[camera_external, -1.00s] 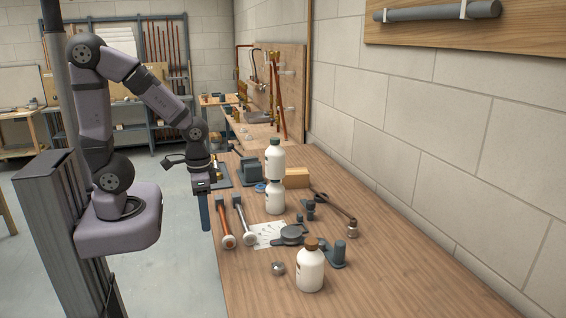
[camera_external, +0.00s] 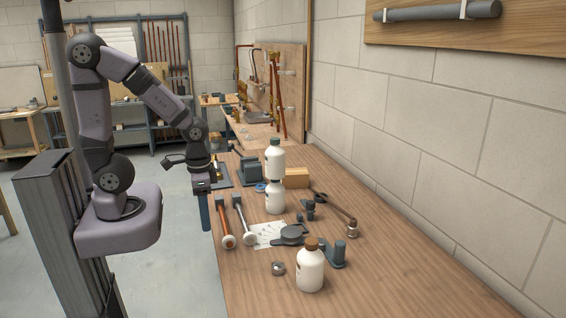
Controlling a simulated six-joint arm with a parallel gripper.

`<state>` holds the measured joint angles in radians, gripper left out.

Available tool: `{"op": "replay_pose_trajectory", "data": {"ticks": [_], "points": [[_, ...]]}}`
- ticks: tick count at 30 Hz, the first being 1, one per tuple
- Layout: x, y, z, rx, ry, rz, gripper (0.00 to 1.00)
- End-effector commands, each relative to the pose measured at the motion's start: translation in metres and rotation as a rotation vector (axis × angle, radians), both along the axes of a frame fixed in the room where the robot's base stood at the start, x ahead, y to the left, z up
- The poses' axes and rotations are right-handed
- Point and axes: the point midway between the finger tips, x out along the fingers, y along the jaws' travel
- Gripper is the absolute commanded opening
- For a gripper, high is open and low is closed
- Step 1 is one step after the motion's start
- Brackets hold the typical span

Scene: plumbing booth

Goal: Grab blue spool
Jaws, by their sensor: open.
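The blue spool (camera_external: 261,187) is a small light-blue ring on the wooden bench. It lies just left of the stacked white bottles, which may hide part of its right side. My gripper (camera_external: 205,215) hangs pointing down at the bench's left edge, to the left of the spool and clearly apart from it. It is open, with nothing seen between its fingers, though the gap itself is hard to see from this side.
White bottles (camera_external: 275,198) appear one above the other right of the spool. A dark vise (camera_external: 250,170) and a wooden block (camera_external: 296,178) stand behind it. A brown-capped bottle (camera_external: 310,270) stands nearer; the right foreground bench is clear.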

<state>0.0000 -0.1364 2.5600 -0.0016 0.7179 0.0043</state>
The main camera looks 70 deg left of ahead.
Motion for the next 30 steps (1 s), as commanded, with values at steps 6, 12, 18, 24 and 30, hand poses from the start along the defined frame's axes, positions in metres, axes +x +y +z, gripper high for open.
{"op": "replay_pose_trajectory", "data": {"ticks": [6, 12, 18, 24, 30], "points": [[0.000, 0.000, 0.000, 0.000, 0.000, 0.000, 0.43], [0.000, 0.000, 0.000, 0.000, 0.000, 0.000, 0.43], [0.009, 0.003, -0.008, -0.033, 0.009, 0.005, 0.43], [0.045, 0.018, -0.029, -0.163, -0.002, 0.006, 0.43], [0.107, 0.063, -0.054, -0.347, -0.141, -0.014, 0.43]]}}
